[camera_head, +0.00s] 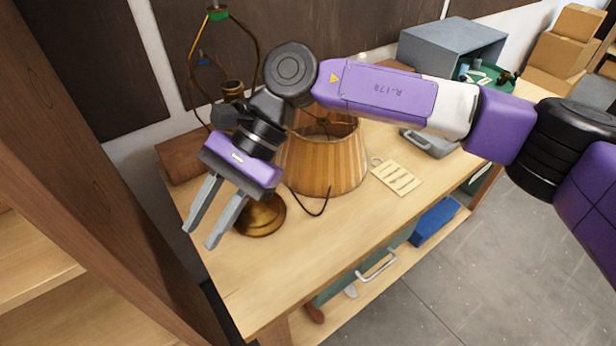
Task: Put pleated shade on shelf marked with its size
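The pleated shade (327,165) is amber-brown and stands upright on the wooden workbench, wide end down. My arm crosses in front of its upper part. My gripper (201,238) is open and empty, to the left of the shade and above the bench's left end, its two grey fingers pointing down and left. Part of a wooden shelf unit (75,150) stands at the left, with light shelf boards (40,262) at the lower left. No size marks can be read on the part in view.
A brass lamp base (260,217) stands beside the shade, partly behind my gripper, with a dark cord (318,212). A tag (397,177) lies right of the shade. A grey-blue box (450,42) and a green tray (505,84) are at the back right. The bench front (290,260) is clear.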

